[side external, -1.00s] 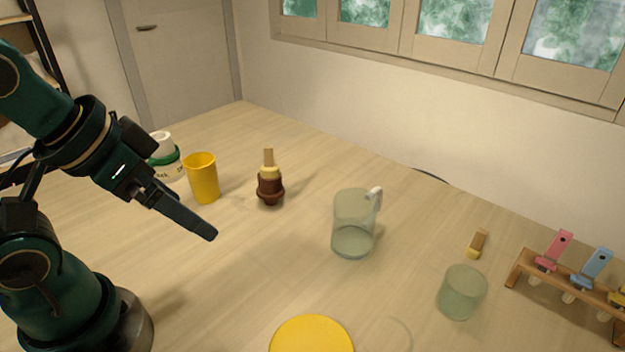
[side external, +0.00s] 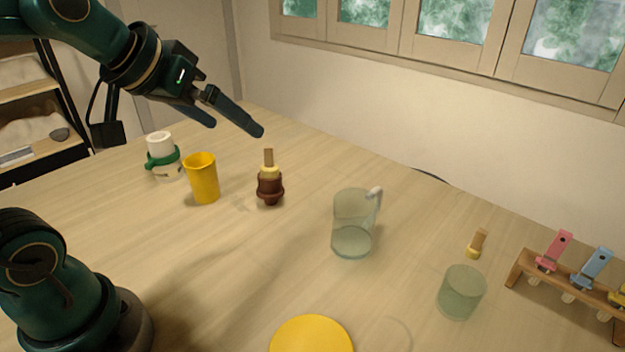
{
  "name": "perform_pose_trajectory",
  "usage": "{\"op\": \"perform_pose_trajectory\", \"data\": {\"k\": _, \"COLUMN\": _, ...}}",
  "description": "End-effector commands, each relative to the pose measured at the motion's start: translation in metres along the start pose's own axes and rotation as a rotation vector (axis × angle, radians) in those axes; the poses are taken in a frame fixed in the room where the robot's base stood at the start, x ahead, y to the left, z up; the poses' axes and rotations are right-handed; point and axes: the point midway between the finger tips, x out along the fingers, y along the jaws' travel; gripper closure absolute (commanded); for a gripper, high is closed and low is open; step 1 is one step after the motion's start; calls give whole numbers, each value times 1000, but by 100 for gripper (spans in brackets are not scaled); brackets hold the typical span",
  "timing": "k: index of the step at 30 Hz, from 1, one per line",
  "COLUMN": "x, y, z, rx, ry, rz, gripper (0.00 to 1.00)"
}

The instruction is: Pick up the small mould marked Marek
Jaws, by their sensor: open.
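A small white mould (side external: 161,146) with a green band around it stands upright at the back left of the table in the side external view. There is dark lettering low on its front, too small to read in full, so I cannot confirm the name Marek. My gripper (side external: 237,129) is open and empty, its two dark fingers apart and pointing down to the right. It is in the air, to the right of the mould in the picture and higher than the tabletop things. It touches nothing that I can see.
A yellow cup (side external: 202,180) stands close right of the mould. Beyond it are a brown pot (side external: 270,190) with a brush, a glass jug (side external: 352,228), a glass tumbler (side external: 461,293), a short brush (side external: 477,244), a wooden rack (side external: 567,285) and a yellow disc (side external: 312,336). The left-centre table is clear.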

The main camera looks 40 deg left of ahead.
Motion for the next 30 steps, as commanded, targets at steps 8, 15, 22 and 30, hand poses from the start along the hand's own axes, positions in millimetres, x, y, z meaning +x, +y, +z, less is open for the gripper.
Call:
{"op": "perform_pose_trajectory", "data": {"k": 8, "x": 48, "y": -121, "z": -67, "rx": -268, "ry": 267, "rz": -272, "gripper": 0}}
{"op": "perform_pose_trajectory", "data": {"k": 15, "x": 44, "y": -233, "z": -69, "rx": -408, "ry": 410, "rz": -574, "gripper": 0}}
{"op": "perform_pose_trajectory", "data": {"k": 22, "x": 44, "y": -296, "z": -39, "rx": -462, "ry": 450, "rz": -780, "gripper": 0}}
{"op": "perform_pose_trajectory", "data": {"k": 30, "x": 92, "y": -299, "z": 4, "rx": -461, "ry": 452, "rz": -770, "gripper": 0}}
